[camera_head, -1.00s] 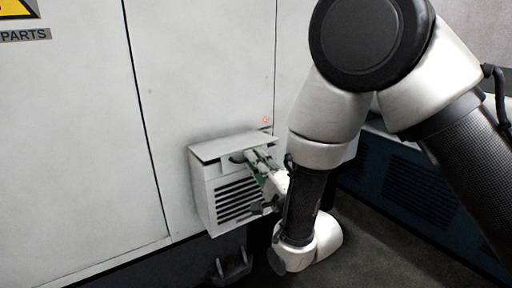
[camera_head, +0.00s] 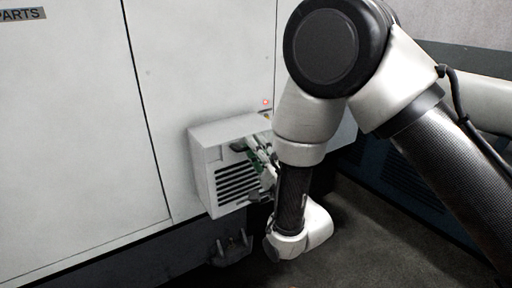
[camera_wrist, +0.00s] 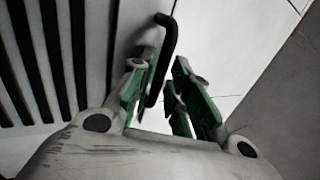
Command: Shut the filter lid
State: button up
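The filter housing (camera_head: 207,185) is a pale box on the front of the white machine, with dark louvres on its front. Its lid (camera_head: 225,130) lies over the top and looks flush with the front face; a small gap cannot be ruled out. My gripper (camera_head: 256,148) is at the front right of the box, close to the louvres, and partly covers them. In the wrist view the green-padded fingers (camera_wrist: 164,75) stand apart, with a black bent handle (camera_wrist: 167,40) between them, nearer the left finger. Whether they touch it is unclear.
A red light (camera_head: 266,102) glows on the machine panel (camera_head: 220,60) above the box. A dark bracket (camera_head: 232,248) sticks out low beneath the box. A dark blue unit (camera_head: 395,185) stands at the right. Grey floor (camera_head: 370,255) is clear at lower right.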

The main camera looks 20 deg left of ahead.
notch_tip(320, 180, up, 10)
dwell(0.6)
jog(key=shift+f, duration=0.1)
